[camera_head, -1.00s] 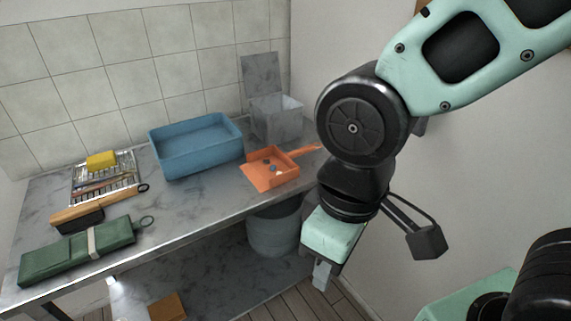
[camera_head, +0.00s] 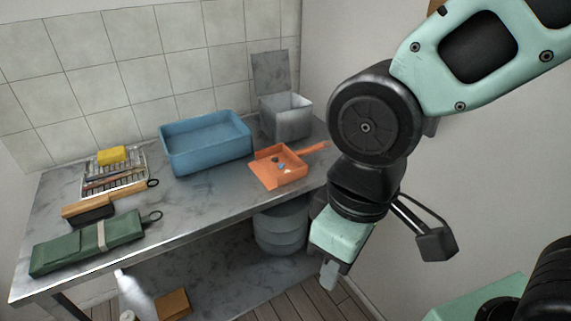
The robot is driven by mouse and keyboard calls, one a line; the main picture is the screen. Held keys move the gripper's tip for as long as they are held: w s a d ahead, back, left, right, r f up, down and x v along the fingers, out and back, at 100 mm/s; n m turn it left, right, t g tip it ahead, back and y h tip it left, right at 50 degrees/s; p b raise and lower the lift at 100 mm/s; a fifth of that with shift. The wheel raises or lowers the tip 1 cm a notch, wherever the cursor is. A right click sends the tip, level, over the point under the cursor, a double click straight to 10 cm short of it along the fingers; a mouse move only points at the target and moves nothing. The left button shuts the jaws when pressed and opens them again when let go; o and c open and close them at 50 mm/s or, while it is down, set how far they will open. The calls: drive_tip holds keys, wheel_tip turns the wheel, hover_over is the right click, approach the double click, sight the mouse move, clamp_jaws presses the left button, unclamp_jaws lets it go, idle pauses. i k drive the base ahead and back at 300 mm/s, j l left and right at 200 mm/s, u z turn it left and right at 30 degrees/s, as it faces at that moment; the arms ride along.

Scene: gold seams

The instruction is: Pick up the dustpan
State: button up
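The orange dustpan (camera_head: 265,175) lies on the marble-topped table near its right end, with its handle pointing right toward my arm. A few small bits lie in its pan. My gripper (camera_head: 329,276) hangs below my wrist, to the right of the table's front edge and below the dustpan in the picture. It is apart from the dustpan. Its fingers are small and partly hidden by the hand, so I cannot tell whether they are open or shut.
A blue basin (camera_head: 206,145) and a grey lidded bin (camera_head: 286,118) stand behind the dustpan. A rack (camera_head: 118,186) with a yellow sponge (camera_head: 112,155), a wooden brush (camera_head: 88,209) and a green roll (camera_head: 85,245) lie left. A spray bottle (camera_head: 135,296) stands on the lower shelf.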

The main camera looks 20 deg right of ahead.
sight(269, 172)
drive_tip(key=i+j+u, duration=0.15)
drive_tip(key=i+j, duration=0.2)
drive_tip(key=i, duration=0.15)
drive_tip(key=i+j+u, duration=0.2)
drive_tip(key=i, duration=0.3)
drive_tip(key=j, duration=0.1)
